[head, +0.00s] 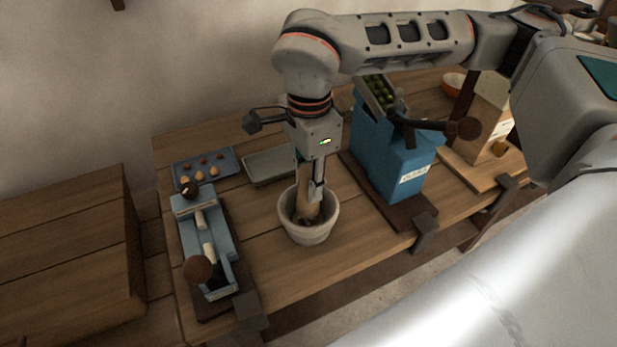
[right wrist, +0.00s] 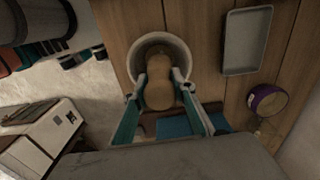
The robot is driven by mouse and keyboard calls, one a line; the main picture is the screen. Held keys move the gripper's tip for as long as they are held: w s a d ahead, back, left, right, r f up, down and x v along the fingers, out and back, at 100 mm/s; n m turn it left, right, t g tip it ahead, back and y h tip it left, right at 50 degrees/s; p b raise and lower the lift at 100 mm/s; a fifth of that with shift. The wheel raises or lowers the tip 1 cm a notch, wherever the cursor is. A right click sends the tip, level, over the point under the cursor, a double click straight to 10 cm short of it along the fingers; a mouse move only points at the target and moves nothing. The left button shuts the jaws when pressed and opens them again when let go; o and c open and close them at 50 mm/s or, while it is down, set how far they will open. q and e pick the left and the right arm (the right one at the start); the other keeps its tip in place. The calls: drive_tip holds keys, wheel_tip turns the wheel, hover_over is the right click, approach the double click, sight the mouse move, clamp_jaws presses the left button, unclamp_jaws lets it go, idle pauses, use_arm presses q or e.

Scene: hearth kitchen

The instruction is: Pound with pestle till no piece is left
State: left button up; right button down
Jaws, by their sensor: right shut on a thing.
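A pale stone mortar (head: 296,234) stands on the wooden table, and its round rim also shows in the right wrist view (right wrist: 186,45). My right gripper (head: 316,190) is above the mortar and shut on the wooden pestle (head: 304,203). The pestle reaches down into the mortar bowl; its rounded wooden top (right wrist: 159,94) sits between the two fingers in the right wrist view. The pestle and gripper hide most of the bowl's inside, so I cannot tell what pieces lie there. My left gripper is not in view.
Left of the mortar is a blue-grey lever device (head: 222,262). Behind are a tray of small round items (head: 230,160) and an empty grey tray (head: 262,171). A blue box machine (head: 385,160) stands close on the right. Bare tabletop lies in front of the mortar.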

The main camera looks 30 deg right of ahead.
drive_tip(key=shift+f+b, duration=0.5)
drive_tip(key=shift+f, duration=0.6)
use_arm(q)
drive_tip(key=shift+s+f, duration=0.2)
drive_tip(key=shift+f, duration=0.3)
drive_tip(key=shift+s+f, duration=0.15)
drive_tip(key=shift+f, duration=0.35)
use_arm(e)
drive_tip(key=shift+r, duration=0.15)
wheel_tip(320, 180, up, 3)
drive_tip(key=shift+r+p, duration=0.15)
drive_tip(key=shift+p, duration=0.95)
drive_tip(key=shift+r+p, duration=0.35)
drive_tip(key=shift+r, duration=0.2)
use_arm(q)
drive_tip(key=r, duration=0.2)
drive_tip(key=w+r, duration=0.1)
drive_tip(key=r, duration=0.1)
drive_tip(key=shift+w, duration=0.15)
use_arm(e)
drive_tip(key=shift+f, duration=0.15)
drive_tip(key=shift+f+b, duration=0.55)
drive_tip(key=shift+f, duration=0.15)
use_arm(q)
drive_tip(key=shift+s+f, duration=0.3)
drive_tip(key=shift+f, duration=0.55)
